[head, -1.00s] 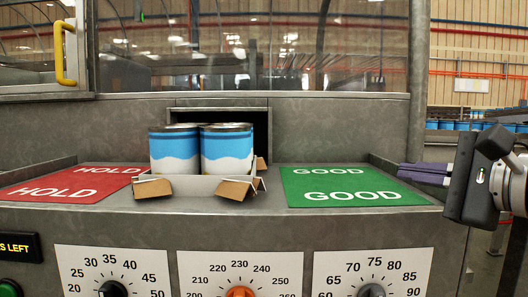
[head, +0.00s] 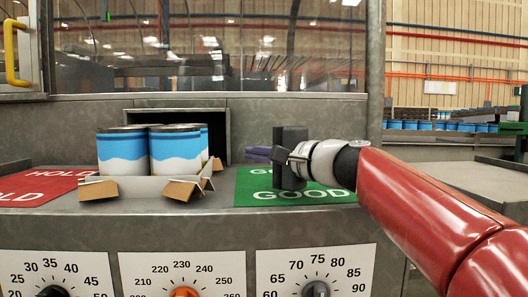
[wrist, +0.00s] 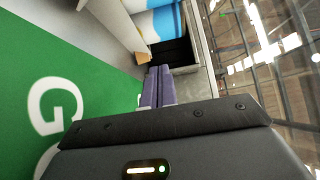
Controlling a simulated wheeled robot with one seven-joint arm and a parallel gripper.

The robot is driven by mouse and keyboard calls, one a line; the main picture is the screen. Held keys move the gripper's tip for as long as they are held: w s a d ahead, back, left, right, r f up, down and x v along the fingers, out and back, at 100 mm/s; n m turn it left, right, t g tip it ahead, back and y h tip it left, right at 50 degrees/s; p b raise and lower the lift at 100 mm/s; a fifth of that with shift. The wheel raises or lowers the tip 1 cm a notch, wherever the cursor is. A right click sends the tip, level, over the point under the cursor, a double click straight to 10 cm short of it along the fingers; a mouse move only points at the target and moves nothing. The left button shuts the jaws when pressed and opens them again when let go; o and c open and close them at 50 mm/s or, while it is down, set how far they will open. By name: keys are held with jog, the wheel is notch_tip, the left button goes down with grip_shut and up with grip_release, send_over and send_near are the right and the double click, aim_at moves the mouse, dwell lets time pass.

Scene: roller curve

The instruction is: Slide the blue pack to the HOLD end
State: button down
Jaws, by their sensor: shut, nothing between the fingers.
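The blue pack (head: 174,152) is a tray of several blue and white cans in a pale open carton with brown flaps. It stands on the grey counter in front of a dark opening, between the two mats. The red HOLD mat (head: 38,186) is to its left. My gripper (head: 250,154) is over the green GOOD mat, just right of the pack, with its purple fingers shut and pointing left. A gap shows between the fingers and the pack. In the wrist view the purple fingers (wrist: 157,87) lie side by side, and part of the pack (wrist: 158,22) shows beyond them.
The green GOOD mat (head: 325,195) lies under my gripper. The dark opening (head: 220,135) is in the wall behind the pack. Dials (head: 185,292) line the panel below the counter. A low wall edges the left end. The red mat is clear.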

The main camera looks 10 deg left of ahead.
aim_at(208, 149)
jog(key=p+x, duration=0.1)
jog(key=x, duration=0.4)
jog(key=shift+a+r, duration=0.1)
jog(key=shift+a, duration=0.25)
jog(key=a, duration=0.1)
jog(key=s+a, duration=0.1)
jog(key=shift+a, duration=0.55)
